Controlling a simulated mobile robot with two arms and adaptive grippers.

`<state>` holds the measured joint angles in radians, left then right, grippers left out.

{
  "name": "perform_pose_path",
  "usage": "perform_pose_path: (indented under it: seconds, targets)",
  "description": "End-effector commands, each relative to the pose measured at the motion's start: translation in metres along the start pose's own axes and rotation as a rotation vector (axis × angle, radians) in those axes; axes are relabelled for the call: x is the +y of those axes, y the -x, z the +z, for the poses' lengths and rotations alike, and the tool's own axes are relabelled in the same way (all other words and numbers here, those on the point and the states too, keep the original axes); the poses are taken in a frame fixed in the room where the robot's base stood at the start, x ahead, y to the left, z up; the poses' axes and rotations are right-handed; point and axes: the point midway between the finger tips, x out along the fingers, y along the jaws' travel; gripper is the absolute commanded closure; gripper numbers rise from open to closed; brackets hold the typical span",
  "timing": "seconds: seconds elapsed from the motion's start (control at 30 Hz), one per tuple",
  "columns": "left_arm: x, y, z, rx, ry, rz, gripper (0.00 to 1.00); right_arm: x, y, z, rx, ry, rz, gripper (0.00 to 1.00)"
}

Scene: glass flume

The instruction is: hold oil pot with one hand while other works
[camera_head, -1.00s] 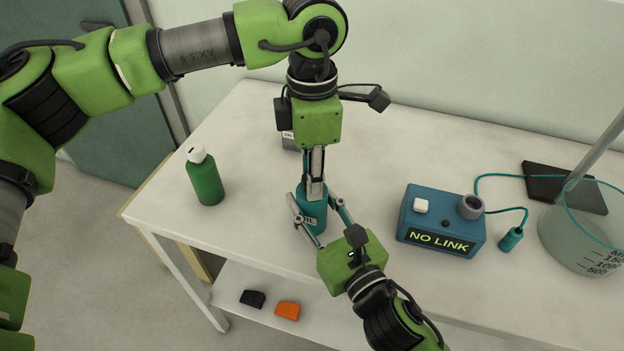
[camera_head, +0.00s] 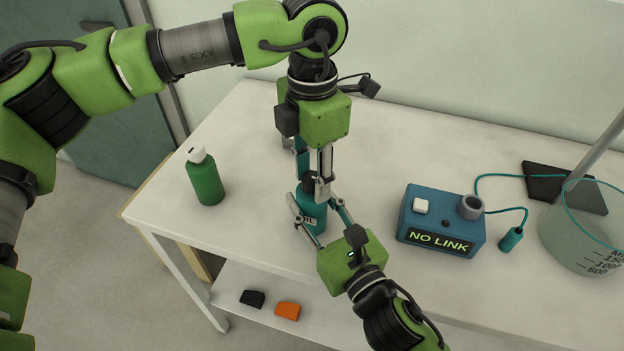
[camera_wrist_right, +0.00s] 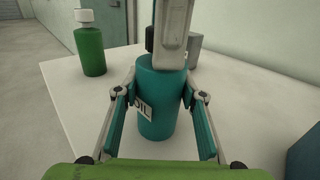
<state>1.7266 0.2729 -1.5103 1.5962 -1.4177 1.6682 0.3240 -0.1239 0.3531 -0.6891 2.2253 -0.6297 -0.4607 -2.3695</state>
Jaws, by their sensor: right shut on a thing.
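The oil pot (camera_head: 313,214) is a teal bottle with a dark top and a white label, standing upright on the table. My right gripper (camera_head: 322,229) is shut on its body from the front, one finger on each side. In the right wrist view the pot (camera_wrist_right: 160,95) sits between both fingers. My left gripper (camera_head: 311,178) points straight down over the pot's dark top. Its fingers reach beside the top, and one finger covers part of it in the wrist view. I cannot tell whether they press on it.
A green bottle (camera_head: 206,180) with a white cap stands left of the pot. A blue box (camera_head: 424,215) reading "NO LINK" sits to the right, cabled to a small teal plug (camera_head: 511,239). A large glass beaker (camera_head: 575,245) is far right. Black and orange pieces (camera_head: 287,311) lie on the lower shelf.

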Motion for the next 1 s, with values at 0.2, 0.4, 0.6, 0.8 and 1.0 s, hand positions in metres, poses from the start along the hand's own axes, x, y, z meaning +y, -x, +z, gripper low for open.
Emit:
perform_pose_path:
  seconds: [0.2, 0.4, 0.6, 0.8, 1.0]
  targets:
    - [-0.0003, -0.0002, -0.0002, 0.001, -0.06, -0.001, 0.65, 0.0001, 0.0, -0.0004, 0.001, -0.001, 0.0, 0.88]
    - [-0.0005, -0.0001, 0.0, 0.0, -0.306, 0.0, 0.65, 0.0, 0.0, -0.0004, 0.001, -0.001, 0.0, 0.88]
    - [-0.0008, -0.0004, -0.0004, 0.001, -0.56, -0.001, 0.65, 0.0, 0.0, -0.0005, 0.001, -0.001, 0.0, 0.88]
    - [-0.0009, 0.0001, -0.0001, 0.0, -0.793, 0.0, 0.65, -0.0001, 0.0, -0.0005, 0.001, -0.001, 0.0, 0.88]
    - [-0.0008, 0.0001, -0.0002, 0.0, -0.878, 0.0, 0.65, -0.0001, 0.0, -0.0005, 0.001, -0.001, 0.0, 0.88]
